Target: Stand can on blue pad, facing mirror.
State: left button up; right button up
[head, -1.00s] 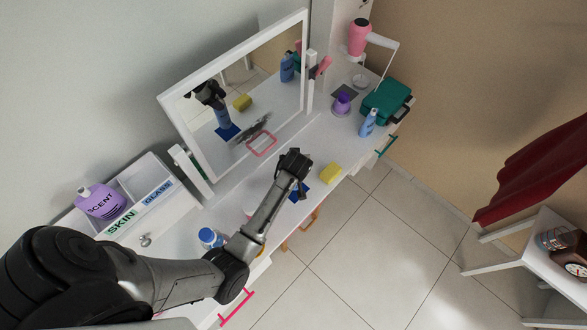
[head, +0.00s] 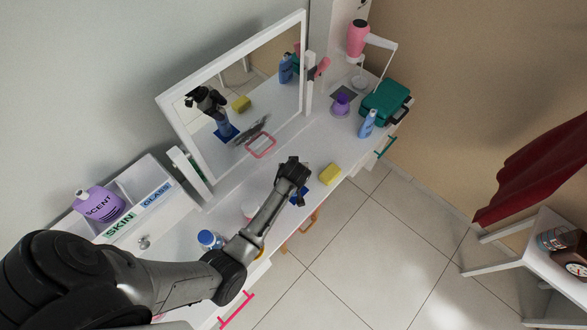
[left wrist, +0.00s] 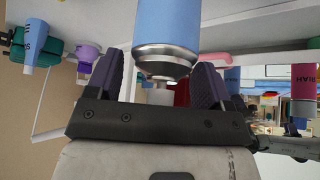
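My left gripper (head: 290,178) is over the front middle of the white dresser, pointing down. The blue pad (head: 301,199) shows partly beside my gripper. Contact between can and pad, and the can's facing side, cannot be told.
A yellow sponge (head: 329,174) lies right of my gripper. A blue bottle (head: 367,124), purple item (head: 340,104) and green case (head: 386,101) stand farther right. A blue-capped jar (head: 209,239) is near my forearm. The SCENT bottle (head: 99,204) stands in the labelled organizer.

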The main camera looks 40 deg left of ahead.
pick_arm(q)
jog(key=shift+o, duration=0.6)
jog(key=shift+r, duration=0.1)
jog(key=shift+s+d+r, duration=0.1)
jog(key=shift+r, duration=0.15)
jog(key=p+v, duration=0.1)
jog(key=v, duration=1.1)
jog(key=s+d+m+h, duration=0.1)
jog(key=s+d+m, duration=0.1)
jog(key=s, duration=0.6)
jog(key=s+d+r+m+h, duration=0.1)
jog(key=s+m+h, duration=0.1)
jog(key=s+m, duration=0.3)
jog(key=s+d+m+g+h, duration=0.1)
jog(key=s+d+m, duration=0.1)
jog(key=s, duration=1)
jog(key=shift+d+r+m+h, duration=0.2)
jog(key=shift+d+m+h, duration=0.15)
jog(key=shift+m, duration=0.45)
